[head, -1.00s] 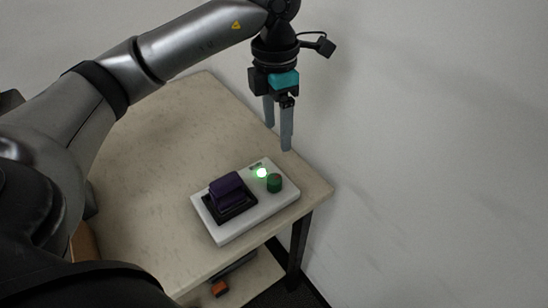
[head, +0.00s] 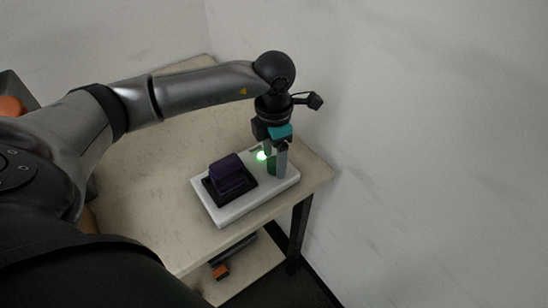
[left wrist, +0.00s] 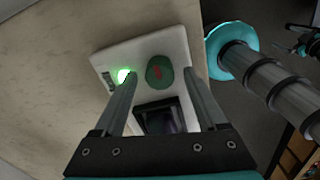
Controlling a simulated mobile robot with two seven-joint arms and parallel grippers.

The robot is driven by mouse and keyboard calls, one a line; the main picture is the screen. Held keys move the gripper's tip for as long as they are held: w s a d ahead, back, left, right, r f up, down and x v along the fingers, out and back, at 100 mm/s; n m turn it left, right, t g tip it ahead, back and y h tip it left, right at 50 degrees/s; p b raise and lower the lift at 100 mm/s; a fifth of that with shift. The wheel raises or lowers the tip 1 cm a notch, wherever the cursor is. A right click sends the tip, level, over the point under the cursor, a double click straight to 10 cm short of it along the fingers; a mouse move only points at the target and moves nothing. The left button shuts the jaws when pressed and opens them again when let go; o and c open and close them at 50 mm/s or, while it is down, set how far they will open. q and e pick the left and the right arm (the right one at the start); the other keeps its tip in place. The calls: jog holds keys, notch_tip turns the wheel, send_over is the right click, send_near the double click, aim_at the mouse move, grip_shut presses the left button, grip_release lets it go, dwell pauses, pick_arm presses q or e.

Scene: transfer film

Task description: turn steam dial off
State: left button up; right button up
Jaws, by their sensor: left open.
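The steam dial is a small dark green knob (head: 271,167) on a white panel (head: 238,212) on the table. In the left wrist view the dial (left wrist: 160,72) has a red mark on top. A green light (head: 262,156) glows beside it, and also shows in the left wrist view (left wrist: 124,75). My left gripper (head: 275,165) points down at the dial. Its fingers are open, one to each side of the dial in the left wrist view (left wrist: 160,85). Whether they touch it is hidden. My right gripper is not seen.
A purple block on a black base (head: 228,174) sits on the same panel, left of the dial. The beige table (head: 150,190) is clear to the left. A white wall (head: 430,150) stands close on the right. An orange item (head: 221,271) lies on the lower shelf.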

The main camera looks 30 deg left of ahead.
pick_arm(q)
jog(key=shift+f, duration=0.2)
grip_shut()
dwell(0.6)
